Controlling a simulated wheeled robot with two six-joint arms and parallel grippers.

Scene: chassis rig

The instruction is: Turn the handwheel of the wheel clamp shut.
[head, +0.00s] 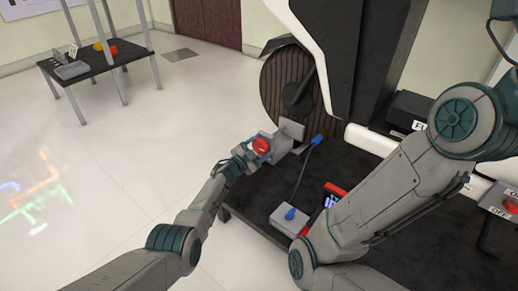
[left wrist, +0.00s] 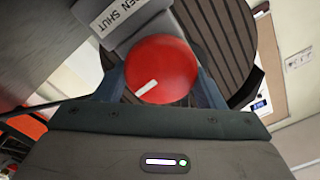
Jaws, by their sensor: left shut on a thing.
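The handwheel (head: 262,146) is a red disc on the grey wheel clamp (head: 292,130), which sits at the foot of a large ribbed wheel (head: 273,88). In the left wrist view the handwheel (left wrist: 165,66) fills the middle and has a white mark at its lower left. A label on the clamp (left wrist: 128,12) reads "...EN SHUT", its start cut off. My left gripper (head: 254,152) is shut on the handwheel, with a blue-grey finger on each side of it in the left wrist view. My right arm crosses the right side; its gripper is not in view.
A grey box (head: 291,219) with a blue plug and a cable lies on the dark platform (head: 255,212). A black table (head: 97,63) with small objects stands at the back left. The left floor is clear.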

